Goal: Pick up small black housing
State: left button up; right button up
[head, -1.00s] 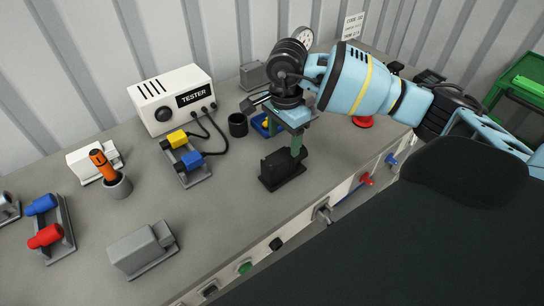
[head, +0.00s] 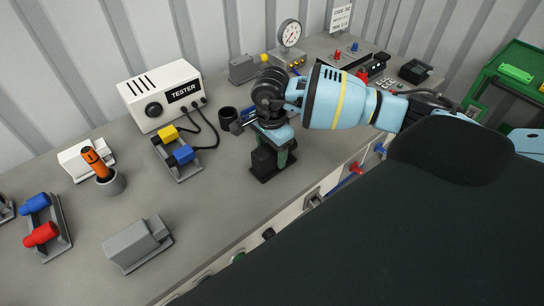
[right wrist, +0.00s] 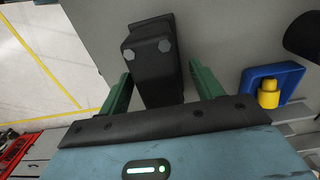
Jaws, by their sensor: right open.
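The small black housing (head: 262,162) stands on the grey bench near its front edge. In the right wrist view the housing (right wrist: 152,58) lies between the two green fingers of my right gripper (right wrist: 160,85), with a gap on the right side and little gap on the left. My right gripper (head: 279,150) is open and low over the housing, covering part of it in the head view. My left gripper is not in view.
The white tester (head: 160,93), a black cup (head: 228,117) and a stand with yellow and blue plugs (head: 178,155) are left of the gripper. A blue block with a yellow peg (right wrist: 272,87) is close by. A grey housing (head: 137,244) stands at the front left.

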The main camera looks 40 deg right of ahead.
jog(key=shift+f, duration=0.4)
jog(key=shift+c, duration=0.3)
jog(key=shift+r, duration=0.1)
jog(key=c, duration=1.1)
jog(key=shift+r, duration=0.1)
